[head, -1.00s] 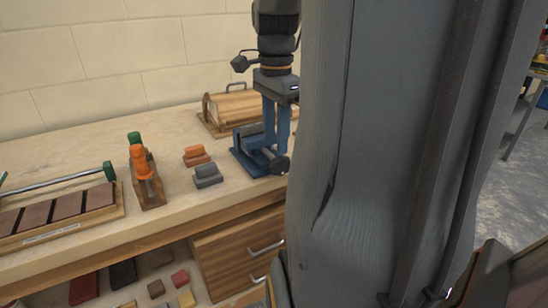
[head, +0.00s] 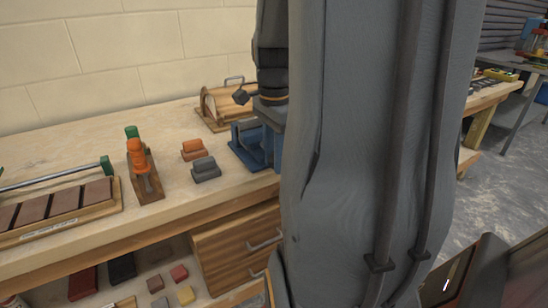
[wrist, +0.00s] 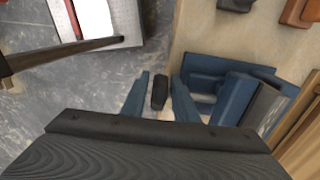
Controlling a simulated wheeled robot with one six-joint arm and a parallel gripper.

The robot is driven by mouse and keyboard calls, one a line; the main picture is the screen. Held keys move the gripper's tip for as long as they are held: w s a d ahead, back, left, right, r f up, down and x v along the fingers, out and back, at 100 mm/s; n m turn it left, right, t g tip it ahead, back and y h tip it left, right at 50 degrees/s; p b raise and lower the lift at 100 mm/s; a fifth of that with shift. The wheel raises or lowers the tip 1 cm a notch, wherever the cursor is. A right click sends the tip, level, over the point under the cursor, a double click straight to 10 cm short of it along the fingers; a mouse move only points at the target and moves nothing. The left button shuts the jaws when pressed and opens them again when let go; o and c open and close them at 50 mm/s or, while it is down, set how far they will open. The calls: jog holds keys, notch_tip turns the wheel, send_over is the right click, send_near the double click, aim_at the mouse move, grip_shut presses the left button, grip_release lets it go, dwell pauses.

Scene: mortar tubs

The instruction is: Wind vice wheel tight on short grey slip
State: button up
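The blue vice (head: 246,150) stands at the bench's front edge, its right part hidden behind my arm in the head view. It also shows in the wrist view (wrist: 228,88). A dark wheel (wrist: 160,92) shows edge-on in the wrist view, between the two blue fingers of my gripper (wrist: 161,80). The fingers are apart, with narrow gaps on both sides of the wheel. In the head view the wheel is hidden. A greyish face (wrist: 263,108) shows at the vice; I cannot tell whether it is the slip or a jaw. Grey blocks (head: 205,170) lie left of the vice.
Orange blocks (head: 193,150) lie behind the grey ones. An orange-and-green tool on a wooden stand (head: 144,175) and a rack of brown blocks (head: 60,212) stand further left. Drawers (head: 235,245) are below.

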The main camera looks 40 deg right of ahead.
grip_shut()
jog(key=shift+r+p, duration=0.15)
jog(key=shift+p, duration=0.35)
jog(key=shift+s+d+r+y+p, duration=0.1)
jog(key=shift+y+p, duration=0.6)
jog(key=shift+p, duration=0.2)
jog(key=y+p, duration=0.2)
jog(key=p, duration=0.1)
jog(key=shift+d+r+t, duration=0.15)
jog(key=shift+d+t, duration=0.05)
jog(key=shift+t, duration=0.2)
jog(key=y+p, duration=0.3)
jog(key=t+y+p, duration=0.1)
jog(key=shift+s+d+y, duration=0.1)
jog(key=shift+d+y, duration=0.15)
jog(key=shift+y, duration=0.15)
jog(key=y+p, duration=0.1)
jog(key=y, duration=0.1)
jog(key=t+y+p, duration=0.1)
jog(key=y, duration=0.1)
jog(key=shift+d+f, duration=0.2)
jog(key=shift+d, duration=0.15)
jog(key=y, duration=0.2)
jog(key=t+y+b, duration=0.1)
jog(key=y, duration=0.3)
jog(key=shift+s+d+f, duration=0.15)
jog(key=shift+d+f, duration=0.05)
jog(key=shift+d, duration=0.15)
